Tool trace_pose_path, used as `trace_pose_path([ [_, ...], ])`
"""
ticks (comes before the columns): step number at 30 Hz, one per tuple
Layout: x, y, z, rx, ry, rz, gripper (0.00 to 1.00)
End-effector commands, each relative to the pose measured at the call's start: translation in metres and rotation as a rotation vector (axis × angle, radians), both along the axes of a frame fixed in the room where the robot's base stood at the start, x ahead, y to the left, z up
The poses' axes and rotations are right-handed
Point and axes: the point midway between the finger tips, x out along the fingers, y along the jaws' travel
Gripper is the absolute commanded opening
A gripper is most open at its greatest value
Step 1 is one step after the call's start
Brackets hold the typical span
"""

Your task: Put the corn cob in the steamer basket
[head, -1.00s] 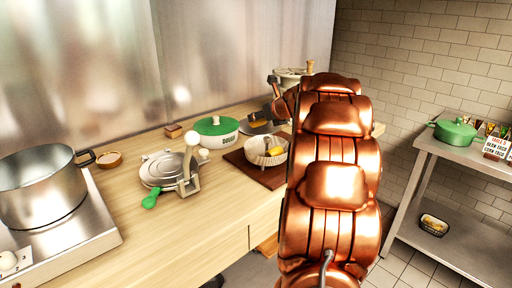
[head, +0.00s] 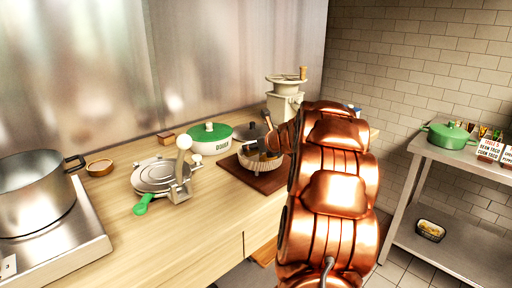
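A pale fluted round basket (head: 262,181), which looks like the steamer basket, stands on a dark red-brown board. My gripper (head: 262,149) is small and dark at the end of my copper arm, over the basket's upper rim. A small yellow-brown bit shows at the gripper, too small to identify. I cannot make out the corn cob clearly; my gripper and arm hide much of the basket's inside. I cannot tell whether the fingers are open or shut, or whether they hold anything.
A green-lidded white pot (head: 211,139), a dark-lidded pot (head: 247,132) and a cream grinder (head: 283,103) stand behind. A metal press (head: 160,177) with a green handle is at left, near a steel pot (head: 35,190) on a hob. A small basket (head: 431,230) sits on the right-hand lower shelf.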

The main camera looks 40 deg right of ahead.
Motion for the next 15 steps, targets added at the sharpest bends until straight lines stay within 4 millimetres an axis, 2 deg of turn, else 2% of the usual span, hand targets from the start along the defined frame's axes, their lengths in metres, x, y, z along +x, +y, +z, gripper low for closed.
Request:
trace_pose_path([
  [5, 0.0002, 0.0003, -0.0026, 0.001, 0.0, 0.0, 0.28],
  [6, 0.0, 0.0001, -0.0025, 0.0, 0.001, 0.0, 0.66],
  [12, -0.0001, -0.0001, -0.0024, 0.001, 0.001, 0.0, 0.87],
  [15, -0.0002, -0.0001, -0.0025, 0.001, 0.001, 0.0, 0.89],
])
